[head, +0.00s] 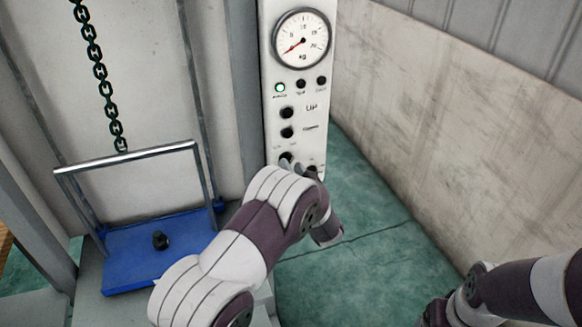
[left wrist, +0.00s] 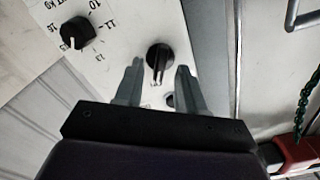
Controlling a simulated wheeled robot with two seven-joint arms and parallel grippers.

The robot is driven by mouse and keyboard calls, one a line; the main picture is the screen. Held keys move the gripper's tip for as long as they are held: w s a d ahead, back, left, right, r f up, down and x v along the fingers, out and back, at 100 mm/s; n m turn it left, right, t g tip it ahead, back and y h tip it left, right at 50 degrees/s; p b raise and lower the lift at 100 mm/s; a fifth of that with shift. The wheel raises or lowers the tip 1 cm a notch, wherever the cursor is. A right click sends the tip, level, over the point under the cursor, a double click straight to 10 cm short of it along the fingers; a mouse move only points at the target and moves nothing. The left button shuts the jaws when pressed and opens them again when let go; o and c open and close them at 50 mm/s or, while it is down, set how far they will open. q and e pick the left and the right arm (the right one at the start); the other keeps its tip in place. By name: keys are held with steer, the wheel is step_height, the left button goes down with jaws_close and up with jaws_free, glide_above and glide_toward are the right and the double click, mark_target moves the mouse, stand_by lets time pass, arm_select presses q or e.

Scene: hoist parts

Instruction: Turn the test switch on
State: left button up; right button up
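A white control panel (head: 297,105) stands upright at the centre of the head view. A black rotary switch (left wrist: 159,57) on it, likely the test switch, has its handle pointing down in the left wrist view. It also shows low on the panel in the head view (head: 285,158), partly hidden by my gripper. My left gripper (left wrist: 158,78) is open, its two grey fingertips on either side of the switch handle; whether they touch it I cannot tell. In the head view the gripper (head: 299,168) is mostly hidden behind my wrist.
A numbered dial knob (left wrist: 77,33) sits beside the switch. Above are a round kg gauge (head: 301,40), a lit green lamp (head: 280,87) and black buttons (head: 287,113). A blue platform (head: 130,262) with a metal bail and a hanging chain (head: 99,72) are left. Green floor lies right.

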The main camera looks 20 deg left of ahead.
arm_select(q)
steer(key=b+v, duration=0.2)
steer(key=v, duration=0.9)
steer(key=shift+d, duration=0.1)
steer(key=s+d+f+m+g+h, duration=0.2)
steer(key=s+d+f+g+h, duration=0.15)
steer(key=d+f+h, duration=0.5)
steer(key=s+f+g+h, duration=0.3)
steer(key=s+g, duration=0.1)
steer(key=s, duration=0.1)
steer(key=s+a+r+g, duration=0.3)
steer(key=s+a, duration=0.4)
steer(key=s, duration=0.1)
steer(key=s+a+r+n+g+y, duration=0.1)
steer(key=s+a+r+g, duration=0.2)
steer(key=s+a, duration=0.5)
steer(key=shift+s+a+r, duration=0.15)
steer(key=shift+a+r, duration=0.05)
steer(key=shift+r, duration=0.1)
